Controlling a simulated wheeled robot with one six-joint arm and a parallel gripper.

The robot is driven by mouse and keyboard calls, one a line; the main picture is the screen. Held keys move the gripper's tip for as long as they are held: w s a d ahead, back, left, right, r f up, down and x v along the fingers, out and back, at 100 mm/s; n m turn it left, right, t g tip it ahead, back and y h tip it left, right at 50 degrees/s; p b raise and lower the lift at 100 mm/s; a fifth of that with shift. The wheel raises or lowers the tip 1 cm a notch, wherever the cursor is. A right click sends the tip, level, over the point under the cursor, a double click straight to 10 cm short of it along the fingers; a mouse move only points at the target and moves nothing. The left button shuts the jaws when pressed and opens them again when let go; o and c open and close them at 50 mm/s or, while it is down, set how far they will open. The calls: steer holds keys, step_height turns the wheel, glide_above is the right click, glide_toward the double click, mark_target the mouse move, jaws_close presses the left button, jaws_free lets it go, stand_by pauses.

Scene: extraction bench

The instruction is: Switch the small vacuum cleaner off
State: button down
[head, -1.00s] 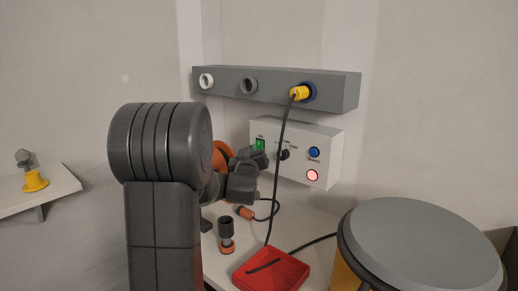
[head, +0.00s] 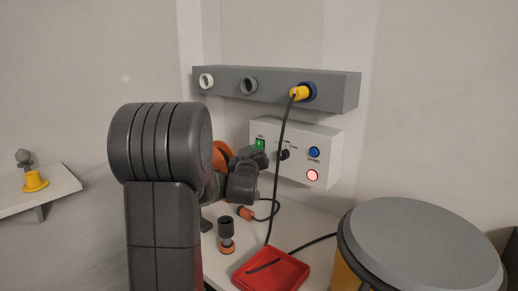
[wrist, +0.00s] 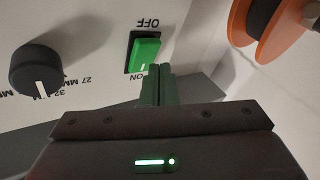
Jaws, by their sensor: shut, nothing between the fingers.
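A white control box (head: 325,137) on the wall carries a green rocker switch (head: 260,144) at its upper left. In the wrist view the green rocker (wrist: 145,53) sits in a black frame, with upside-down labels OFF above it and ON below it. My gripper (wrist: 157,70) is shut and empty, its fingertips close to the ON end of the rocker. I cannot tell whether they touch it. In the head view my gripper's fingertips are hard to make out just below the switch. A drum with a grey lid (head: 420,240) and yellow body stands at the right.
A black knob (wrist: 36,70) is beside the switch. The box also has a blue button (head: 314,153) and a lit red button (head: 312,175). A black cable (head: 276,180) hangs in front of it from a yellow plug (head: 299,93). A red tray (head: 295,280) lies below.

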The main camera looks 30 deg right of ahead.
steer(key=shift+d, duration=0.1)
steer(key=shift+w+d+b, duration=0.15)
steer(key=shift+d+b, duration=0.1)
steer(key=shift+b, duration=0.1)
steer(key=shift+d+r+b, duration=0.25)
steer(key=shift+d+b, duration=0.05)
steer(key=shift+b, duration=0.05)
stand_by(1.4)
steer(key=shift+a+f+b, duration=0.2)
steer(key=shift+b, duration=0.1)
steer(key=shift+s+a+r, duration=0.1)
steer(key=shift+s+a, duration=0.2)
steer(key=shift+a, duration=0.45)
steer(key=shift+s+a+r, duration=0.1)
steer(key=shift+s+a, duration=0.25)
steer(key=shift+a, duration=0.45)
steer(key=shift+s+a+r, duration=0.1)
steer(key=shift+s+a, duration=0.2)
steer(key=shift+a, duration=0.45)
steer(key=shift+f, duration=0.1)
